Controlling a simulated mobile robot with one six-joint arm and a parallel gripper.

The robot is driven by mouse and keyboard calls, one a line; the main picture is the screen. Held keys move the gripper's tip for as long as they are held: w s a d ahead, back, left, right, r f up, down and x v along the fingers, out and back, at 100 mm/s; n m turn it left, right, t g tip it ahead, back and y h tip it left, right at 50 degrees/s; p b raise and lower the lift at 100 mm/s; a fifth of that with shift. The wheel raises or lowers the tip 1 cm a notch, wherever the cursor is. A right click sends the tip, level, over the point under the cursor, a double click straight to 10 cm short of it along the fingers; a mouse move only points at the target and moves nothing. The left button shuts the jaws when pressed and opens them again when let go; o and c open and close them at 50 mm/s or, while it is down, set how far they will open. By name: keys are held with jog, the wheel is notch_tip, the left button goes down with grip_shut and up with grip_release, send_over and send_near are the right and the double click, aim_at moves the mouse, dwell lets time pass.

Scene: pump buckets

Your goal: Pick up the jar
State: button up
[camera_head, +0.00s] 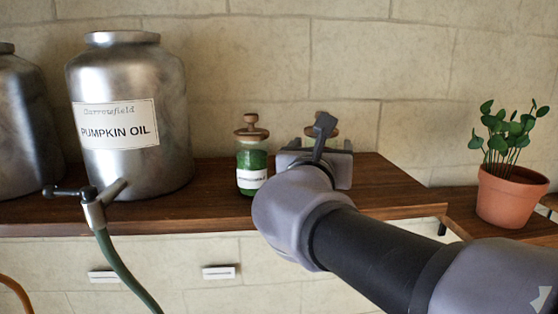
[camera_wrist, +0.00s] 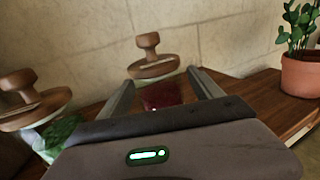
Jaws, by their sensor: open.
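A jar with a round wooden lid and knob (camera_wrist: 150,55) and dark red contents stands on the wooden counter (camera_wrist: 232,95). In the wrist view it is between and just beyond the fingers of my open gripper (camera_wrist: 161,80). In the head view my gripper (camera_head: 322,150) hides most of this jar; only bits of its wooden lid (camera_head: 309,131) show. A second jar (camera_head: 251,160), with green contents, a white label and a wooden lid, stands to the left. It also shows at the left of the wrist view (camera_wrist: 62,130). I cannot tell whether the fingers touch the red jar.
A large metal pumpkin oil canister (camera_head: 150,165) with a tap and green hose (camera_head: 115,262) stands at the left, beside another metal canister (camera_head: 25,130). A potted plant (camera_head: 508,195) stands at the right. A stone wall rises behind the counter.

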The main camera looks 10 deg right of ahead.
jog(key=x, duration=0.3)
jog(key=shift+w, duration=0.25)
jog(key=shift+s, duration=0.35)
jog(key=shift+c, duration=1)
jog(key=shift+w, duration=0.1)
grip_shut()
